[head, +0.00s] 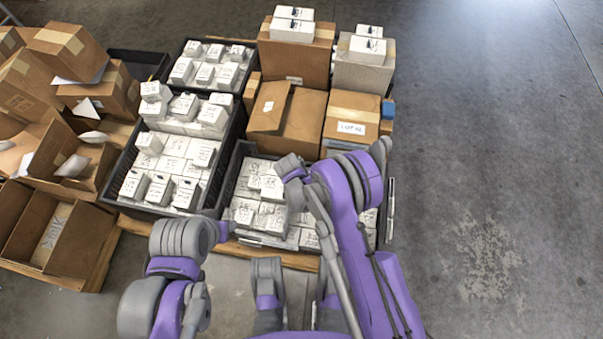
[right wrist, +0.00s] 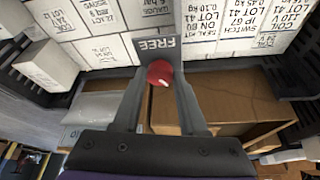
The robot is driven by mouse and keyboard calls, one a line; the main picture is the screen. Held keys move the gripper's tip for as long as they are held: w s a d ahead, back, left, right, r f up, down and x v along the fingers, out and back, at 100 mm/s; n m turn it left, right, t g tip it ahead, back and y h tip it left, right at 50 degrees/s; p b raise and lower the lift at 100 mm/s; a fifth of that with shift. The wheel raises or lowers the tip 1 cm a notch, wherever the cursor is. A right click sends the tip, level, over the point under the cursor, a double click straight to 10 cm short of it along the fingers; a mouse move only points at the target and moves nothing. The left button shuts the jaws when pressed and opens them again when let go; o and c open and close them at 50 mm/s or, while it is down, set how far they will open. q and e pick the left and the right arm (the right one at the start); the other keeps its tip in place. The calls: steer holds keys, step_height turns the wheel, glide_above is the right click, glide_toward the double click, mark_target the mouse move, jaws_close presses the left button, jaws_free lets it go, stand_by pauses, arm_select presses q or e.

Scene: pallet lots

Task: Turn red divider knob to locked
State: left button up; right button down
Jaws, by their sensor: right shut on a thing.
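The red divider knob (right wrist: 159,73) shows in the right wrist view, with a small pale mark at its lower right edge. It sits at the end of a grey divider strip (right wrist: 152,18) carrying an upside-down FREE label (right wrist: 156,44). I see no locked label. My right gripper (right wrist: 161,84) is shut on the knob, one finger on each side. In the head view my right arm reaches over the near right crate (head: 237,158) and hides the knob and gripper. My left arm is bent at the lower left, and its gripper cannot be made out.
White labelled boxes (head: 272,188) fill the near right crate. Black crates (head: 125,160) of white boxes stand left of it, and closed cartons (head: 296,118) stand behind. Open cartons (head: 60,235) crowd the far left. The grey floor (head: 490,180) at right is clear.

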stand_by(0.3)
steer(key=shift+c, duration=2.2)
jaws_free()
steer(key=shift+r, duration=0.1)
steer(key=p+v, duration=0.2)
steer(key=v, duration=0.8)
steer(key=shift+r+p, duration=0.3)
steer(key=shift+p, duration=0.1)
steer(key=shift+s, duration=0.1)
